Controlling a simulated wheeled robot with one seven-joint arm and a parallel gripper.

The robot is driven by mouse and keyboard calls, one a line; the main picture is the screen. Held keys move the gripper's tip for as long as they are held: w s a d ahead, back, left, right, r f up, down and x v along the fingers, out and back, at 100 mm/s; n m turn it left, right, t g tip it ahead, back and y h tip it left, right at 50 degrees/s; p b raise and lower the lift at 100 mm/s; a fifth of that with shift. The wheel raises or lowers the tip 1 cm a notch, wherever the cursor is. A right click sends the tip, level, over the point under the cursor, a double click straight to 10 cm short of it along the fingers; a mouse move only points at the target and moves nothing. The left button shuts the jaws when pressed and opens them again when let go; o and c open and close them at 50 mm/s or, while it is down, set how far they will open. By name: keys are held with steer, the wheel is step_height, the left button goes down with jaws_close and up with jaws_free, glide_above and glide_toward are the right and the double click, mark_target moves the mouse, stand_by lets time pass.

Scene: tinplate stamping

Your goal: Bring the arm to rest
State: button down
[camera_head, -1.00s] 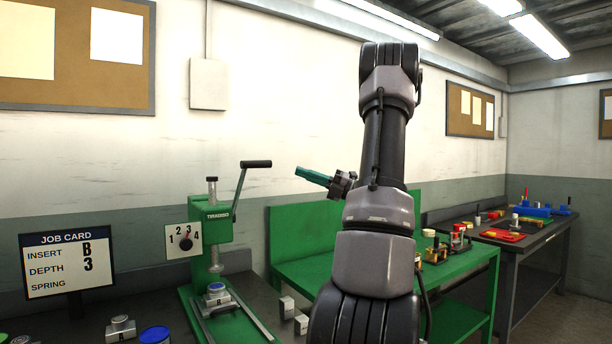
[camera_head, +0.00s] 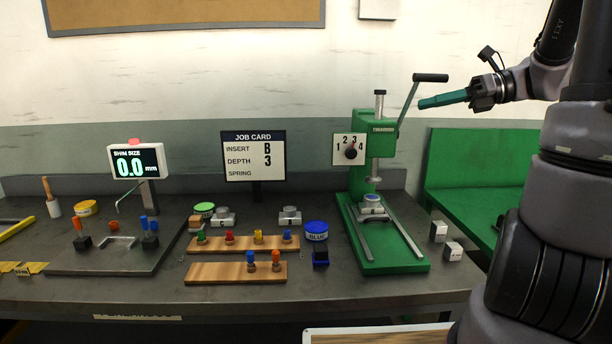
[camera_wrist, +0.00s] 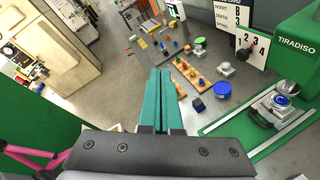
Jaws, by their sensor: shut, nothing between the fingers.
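My gripper (camera_head: 442,100) has long teal fingers and is shut and empty. In the head view it is raised at the upper right, pointing left, level with the press handle and apart from it. My arm rises along the right edge of that view. In the wrist view the closed fingers (camera_wrist: 158,100) lie side by side, with nothing between them, above the bench and floor.
The green press (camera_head: 375,135) stands just left of my gripper, its lever (camera_head: 430,78) close by. The dark bench (camera_head: 330,292) holds a job card (camera_head: 253,156), a shim display (camera_head: 138,162), wooden peg racks (camera_head: 240,243) and white blocks (camera_head: 438,231). A green bench (camera_head: 465,170) stands behind.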

steer(key=s+a+f+n+g+h, duration=0.2)
steer(key=s+a+f+n+h, duration=0.1)
steer(key=s+a+n+h, duration=0.5)
steer(key=s+d+r+n+t+h, duration=0.2)
steer(key=s+d+n+t+h, duration=0.2)
steer(key=n, duration=1)
steer(key=shift+s+d+n+t, duration=0.25)
steer(key=shift+s+n+t, duration=0.1)
steer(key=shift+t, duration=0.45)
